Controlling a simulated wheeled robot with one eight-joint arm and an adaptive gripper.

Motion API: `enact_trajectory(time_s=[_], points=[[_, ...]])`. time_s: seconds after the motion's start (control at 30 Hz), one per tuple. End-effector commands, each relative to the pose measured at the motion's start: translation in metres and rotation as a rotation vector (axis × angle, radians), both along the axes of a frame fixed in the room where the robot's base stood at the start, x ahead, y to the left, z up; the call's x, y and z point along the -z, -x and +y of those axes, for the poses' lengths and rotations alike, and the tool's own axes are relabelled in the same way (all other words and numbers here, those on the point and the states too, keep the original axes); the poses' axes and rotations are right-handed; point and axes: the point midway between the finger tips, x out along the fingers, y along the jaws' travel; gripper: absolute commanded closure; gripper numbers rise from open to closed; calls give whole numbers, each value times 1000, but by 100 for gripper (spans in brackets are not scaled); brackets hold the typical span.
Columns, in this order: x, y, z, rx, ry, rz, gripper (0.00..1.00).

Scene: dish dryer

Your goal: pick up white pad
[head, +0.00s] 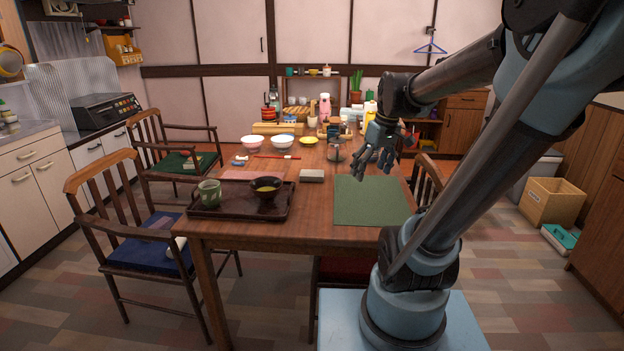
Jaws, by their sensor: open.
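A small flat block with a whitish top and darker sides (312,175) lies on the wooden table, left of the green mat; it looks like the white pad, though I cannot be sure. My gripper (373,166) is open and empty. It hangs fingers down, above the far part of the green mat in the picture, to the right of the block and apart from it.
The green mat (370,205) is bare. A dark tray (225,212) with a green cup (209,192) and a dark bowl (267,188) stands at the table's left. Bowls and several bottles crowd the far end. Wooden chairs (115,220) flank the table (310,226).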

Motion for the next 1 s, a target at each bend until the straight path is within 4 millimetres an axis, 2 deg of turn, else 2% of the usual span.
enact_trajectory(time_s=[0.03, 0.3, 0.5, 0.7, 0.9, 1.0], points=[[-7, -16, 5, -46, -6, -1, 18], [-31, -93, 37, -317, -44, -24, 18], [-39, -152, 64, -518, -76, -52, 18], [-38, -210, 90, -710, -111, -89, 18], [-32, -251, 112, -854, -138, -121, 18], [-29, -262, 118, -897, -144, -132, 18]])
